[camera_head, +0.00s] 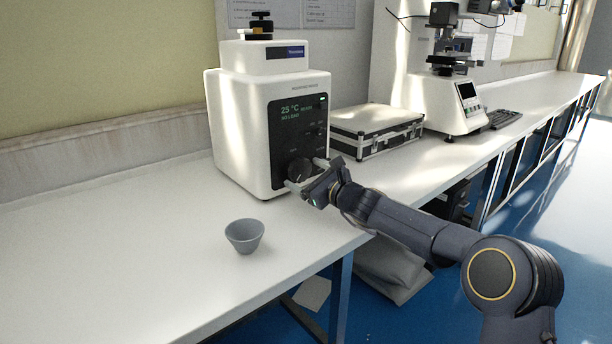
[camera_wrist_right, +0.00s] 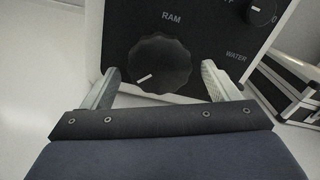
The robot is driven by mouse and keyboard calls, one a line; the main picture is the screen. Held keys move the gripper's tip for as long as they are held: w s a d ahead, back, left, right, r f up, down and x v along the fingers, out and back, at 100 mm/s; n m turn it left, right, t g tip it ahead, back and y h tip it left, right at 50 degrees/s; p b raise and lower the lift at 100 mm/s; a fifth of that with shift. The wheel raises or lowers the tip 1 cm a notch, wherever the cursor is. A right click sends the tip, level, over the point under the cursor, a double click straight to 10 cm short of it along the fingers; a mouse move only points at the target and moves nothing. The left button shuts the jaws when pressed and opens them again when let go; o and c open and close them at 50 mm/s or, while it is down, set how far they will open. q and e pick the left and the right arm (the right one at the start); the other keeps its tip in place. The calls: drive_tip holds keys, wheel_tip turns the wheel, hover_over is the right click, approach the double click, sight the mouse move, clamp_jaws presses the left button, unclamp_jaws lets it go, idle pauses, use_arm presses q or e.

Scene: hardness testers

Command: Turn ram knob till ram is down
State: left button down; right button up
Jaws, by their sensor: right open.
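The tester (camera_head: 238,130) is a white machine with a black front panel, standing on the bench. Its ram knob (camera_wrist_right: 159,64) is large, black and scalloped, under the word RAM in the right wrist view. The knob's white pointer mark points to the lower left. The knob (camera_head: 299,169) also shows low on the panel in the head view. My right gripper (camera_wrist_right: 160,88) is open, its two fingers apart on either side of the knob's lower part; I cannot tell whether they touch it. The ram itself cannot be made out. My left gripper is not in view.
A smaller knob (camera_wrist_right: 262,12) sits at the panel's upper right, near the word WATER. A grey cup (camera_head: 244,236) stands on the bench (camera_head: 120,240) in front of the tester. The bench's left part is clear.

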drive_tip(key=b+v, duration=0.1)
drive_tip(key=v, duration=0.6)
drive_tip(key=shift+s+d, duration=0.1)
